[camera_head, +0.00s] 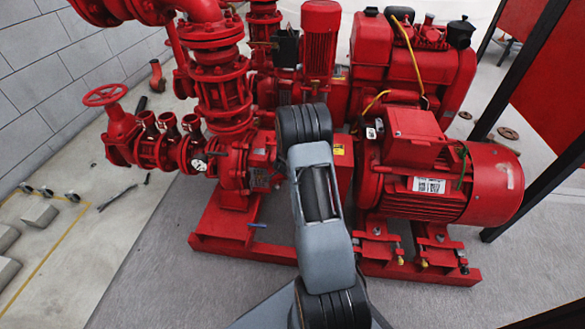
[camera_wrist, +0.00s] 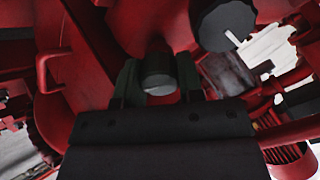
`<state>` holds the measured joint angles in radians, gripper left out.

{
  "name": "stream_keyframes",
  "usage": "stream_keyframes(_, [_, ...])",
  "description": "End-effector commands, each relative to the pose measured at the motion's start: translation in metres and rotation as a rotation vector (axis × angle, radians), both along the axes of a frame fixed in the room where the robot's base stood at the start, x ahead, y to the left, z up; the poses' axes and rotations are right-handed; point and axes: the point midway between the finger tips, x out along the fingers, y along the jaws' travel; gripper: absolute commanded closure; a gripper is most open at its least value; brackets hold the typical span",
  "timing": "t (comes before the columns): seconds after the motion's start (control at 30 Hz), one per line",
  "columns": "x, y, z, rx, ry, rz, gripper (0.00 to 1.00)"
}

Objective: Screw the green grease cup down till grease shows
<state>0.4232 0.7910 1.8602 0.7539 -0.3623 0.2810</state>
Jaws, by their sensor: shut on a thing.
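In the wrist view my gripper (camera_wrist: 158,82) has its two dark fingers on either side of a short round cup (camera_wrist: 157,66), and is shut on it. The cup looks dark grey-green with a paler lower end, and I take it for the grease cup; its green is hard to tell in this shadow. It sits against a red part of the pump behind it. No grease is visible around it. In the head view my arm hides the gripper and the cup.
A dark round knob (camera_wrist: 225,24) with a pale pointer is close to the fingers' upper right. Red pipework and a curved handle (camera_wrist: 48,72) crowd the left. In the head view, the red motor (camera_head: 440,185) is right of my arm, and a pressure gauge (camera_head: 199,165) left.

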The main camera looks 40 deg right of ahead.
Motion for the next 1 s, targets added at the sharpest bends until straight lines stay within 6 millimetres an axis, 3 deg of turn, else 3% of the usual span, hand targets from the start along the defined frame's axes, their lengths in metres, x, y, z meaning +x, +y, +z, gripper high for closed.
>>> stream_keyframes(0.4, [-0.0001,-0.0001,-0.0004,0.089,-0.088,-0.125,0.89])
stream_keyframes(0.97, [-0.0003,-0.0001,0.0001,0.104,-0.100,-0.144,0.89])
stream_keyframes(1.0, [-0.0003,-0.0002,0.0002,0.104,-0.100,-0.144,0.64])
